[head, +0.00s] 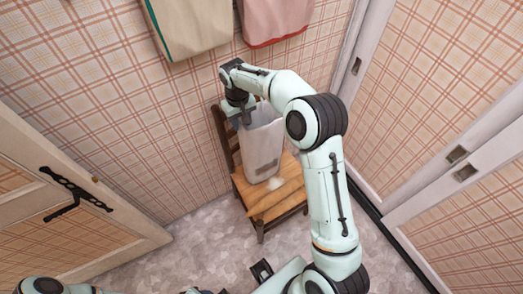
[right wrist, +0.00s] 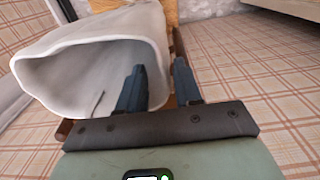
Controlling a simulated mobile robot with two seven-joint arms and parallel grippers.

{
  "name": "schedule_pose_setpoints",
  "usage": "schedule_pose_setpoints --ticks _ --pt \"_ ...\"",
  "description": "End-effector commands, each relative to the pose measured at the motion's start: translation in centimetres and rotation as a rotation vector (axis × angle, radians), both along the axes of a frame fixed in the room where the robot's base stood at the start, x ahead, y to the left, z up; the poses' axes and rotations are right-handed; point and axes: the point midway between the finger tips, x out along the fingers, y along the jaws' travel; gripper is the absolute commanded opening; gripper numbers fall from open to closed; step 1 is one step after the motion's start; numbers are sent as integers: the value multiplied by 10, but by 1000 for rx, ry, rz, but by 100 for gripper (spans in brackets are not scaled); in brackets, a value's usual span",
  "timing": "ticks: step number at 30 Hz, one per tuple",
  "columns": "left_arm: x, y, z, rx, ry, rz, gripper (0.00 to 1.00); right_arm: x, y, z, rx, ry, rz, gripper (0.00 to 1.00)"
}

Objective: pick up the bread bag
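The bread bag (head: 262,148) is a tall, whitish, open-topped bag standing on the seat of a wooden chair (head: 240,183). My right gripper (head: 240,112) is at the bag's top left edge. In the right wrist view the bag's mouth (right wrist: 70,72) gapes to the left. The right gripper (right wrist: 160,82) shows two dark fingers spread apart there. One finger overlaps the mouth and the other is right of the bag, with part of the bag's side between them. My left gripper is not clearly visible; only parts of my left arm show at the bottom.
Towels (head: 192,25) hang on the wall behind. A door (head: 60,215) is at left and a sliding door at right. Grey floor (head: 205,240) is clear around the chair.

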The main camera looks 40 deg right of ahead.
Motion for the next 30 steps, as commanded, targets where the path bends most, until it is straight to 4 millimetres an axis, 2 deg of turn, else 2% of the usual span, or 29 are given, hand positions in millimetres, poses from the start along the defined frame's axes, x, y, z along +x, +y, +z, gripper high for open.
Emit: schedule_pose_setpoints --ticks 11,20,21,23,30 --pt "0 0 -1 0 0 0 43 1 4 -48 0 2 0 34" --pt "0 0 -1 0 0 0 43 1 4 -52 0 0 -1 34" --pt "0 0 -1 0 0 0 43 1 4 -52 0 0 -1 21" --pt "0 0 -1 0 0 0 43 1 4 -51 0 0 -1 2" --pt "0 0 -1 0 0 0 43 2 4 -51 0 -1 -1 0"
